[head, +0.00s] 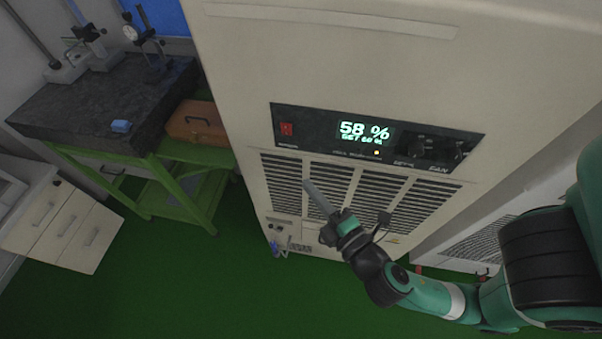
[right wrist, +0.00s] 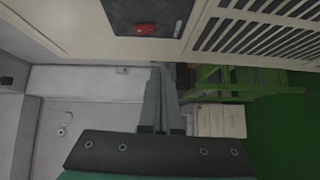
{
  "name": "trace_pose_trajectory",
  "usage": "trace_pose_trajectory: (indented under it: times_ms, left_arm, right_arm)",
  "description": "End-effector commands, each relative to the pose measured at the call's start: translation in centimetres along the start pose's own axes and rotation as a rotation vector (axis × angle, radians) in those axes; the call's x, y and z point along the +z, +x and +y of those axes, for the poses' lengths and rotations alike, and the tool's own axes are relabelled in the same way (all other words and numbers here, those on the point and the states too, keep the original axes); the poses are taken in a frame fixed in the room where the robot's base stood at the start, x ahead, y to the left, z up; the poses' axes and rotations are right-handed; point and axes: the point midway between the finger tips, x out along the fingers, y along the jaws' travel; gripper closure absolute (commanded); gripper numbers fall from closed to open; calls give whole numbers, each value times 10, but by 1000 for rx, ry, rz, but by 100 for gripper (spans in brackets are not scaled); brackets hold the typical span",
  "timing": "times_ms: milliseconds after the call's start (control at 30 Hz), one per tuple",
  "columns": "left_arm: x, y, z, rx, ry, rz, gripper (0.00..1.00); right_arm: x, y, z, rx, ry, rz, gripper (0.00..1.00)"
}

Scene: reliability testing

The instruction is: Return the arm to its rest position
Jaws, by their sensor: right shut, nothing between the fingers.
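My right arm comes in from the right in the head view. Its gripper (head: 308,184) is shut and empty, in front of the vent slats of the beige cabinet, below the control panel. In the right wrist view the closed fingers (right wrist: 157,72) point towards the lower edge of the cabinet front. I cannot tell the exact gap between the fingers and the cabinet. My left gripper is not in view.
The beige cabinet (head: 250,65) has a dark panel (head: 312,130) with a red switch and a lit display reading 58 %. A granite-topped green bench (head: 100,110) and white drawers (head: 62,228) stand at left. The green floor (head: 200,285) is clear.

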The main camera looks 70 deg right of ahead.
Motion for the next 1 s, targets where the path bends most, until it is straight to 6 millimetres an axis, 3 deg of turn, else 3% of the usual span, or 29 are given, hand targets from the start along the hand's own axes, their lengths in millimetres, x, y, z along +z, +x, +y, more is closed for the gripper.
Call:
trace_pose_trajectory:
  times_ms: [267, 367, 433, 567, 733, 867, 1000]
  left_arm:
    - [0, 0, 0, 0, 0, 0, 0]
    - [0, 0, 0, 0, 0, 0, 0]
    - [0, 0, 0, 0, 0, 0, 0]
    - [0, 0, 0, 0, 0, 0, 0]
    - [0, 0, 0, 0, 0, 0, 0]
    - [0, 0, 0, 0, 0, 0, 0]
    - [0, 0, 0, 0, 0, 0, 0]
  right_arm:
    - [1, 0, 0, 1, 0, -4, 100]
    - [-4, 9, 14, 37, 36, -12, 100]
    - [-12, 21, 39, 97, 95, -22, 100]
    - [-36, 52, 111, 242, 301, -8, 100]
    - [-76, 80, 228, 392, 709, 168, 100]
    - [-99, 77, 312, 461, 988, 376, 100]
    - [-118, 57, 387, 482, 1223, 630, 100]
